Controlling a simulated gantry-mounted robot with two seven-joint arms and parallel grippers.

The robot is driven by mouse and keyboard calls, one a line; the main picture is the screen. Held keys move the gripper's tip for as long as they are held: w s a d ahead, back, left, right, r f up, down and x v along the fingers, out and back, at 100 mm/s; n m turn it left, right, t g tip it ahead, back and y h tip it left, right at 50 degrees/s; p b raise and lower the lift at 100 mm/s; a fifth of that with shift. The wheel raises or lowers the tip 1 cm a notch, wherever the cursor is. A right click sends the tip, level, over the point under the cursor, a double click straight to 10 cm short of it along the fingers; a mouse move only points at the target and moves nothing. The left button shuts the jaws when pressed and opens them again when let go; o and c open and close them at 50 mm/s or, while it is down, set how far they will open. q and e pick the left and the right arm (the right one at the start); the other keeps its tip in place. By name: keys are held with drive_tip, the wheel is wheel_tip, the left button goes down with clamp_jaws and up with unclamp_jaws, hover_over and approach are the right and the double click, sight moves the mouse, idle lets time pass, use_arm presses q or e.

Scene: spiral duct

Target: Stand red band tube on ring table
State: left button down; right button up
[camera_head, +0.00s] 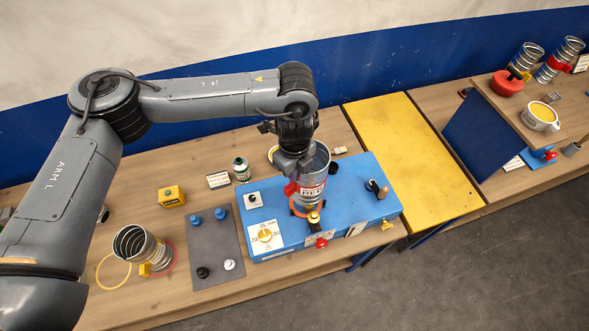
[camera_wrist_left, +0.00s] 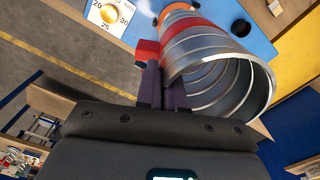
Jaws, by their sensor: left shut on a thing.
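The red band tube (camera_head: 313,170) is a silver spiral duct with a red band and a label, roughly upright over the blue ring table (camera_head: 338,200). In the left wrist view the tube (camera_wrist_left: 222,72) shows its open end, and its red band (camera_wrist_left: 190,34) lies further along. My left gripper (camera_head: 292,172) is shut on the red tab (camera_wrist_left: 147,50) at the tube's side. An orange ring (camera_head: 302,208) shows around the tube's lower end. I cannot tell whether the tube rests on the table or hangs just above it. My right gripper is not in view.
Left of the blue table lies a grey mat (camera_head: 215,248) with blue, black and white knobs. Another spiral tube (camera_head: 140,245) stands at the left, near a yellow ring (camera_head: 113,271). A yellow panel (camera_head: 415,155) lies to the right. More tubes stand on the far right bench (camera_head: 440,110).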

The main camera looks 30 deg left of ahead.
sight(294, 187)
use_arm(q)
drive_tip(key=shift+f, duration=0.3)
drive_tip(key=shift+f+b, duration=0.7)
drive_tip(key=shift+f, duration=0.25)
drive_tip(key=shift+f+b, duration=1.65)
drive_tip(key=shift+f, duration=1.45)
drive_tip(key=c, duration=1.2)
unclamp_jaws()
drive_tip(key=shift+f, duration=0.1)
wheel_tip(294, 187, up, 11)
drive_tip(key=shift+f, duration=0.1)
drive_tip(key=shift+d, duration=0.1)
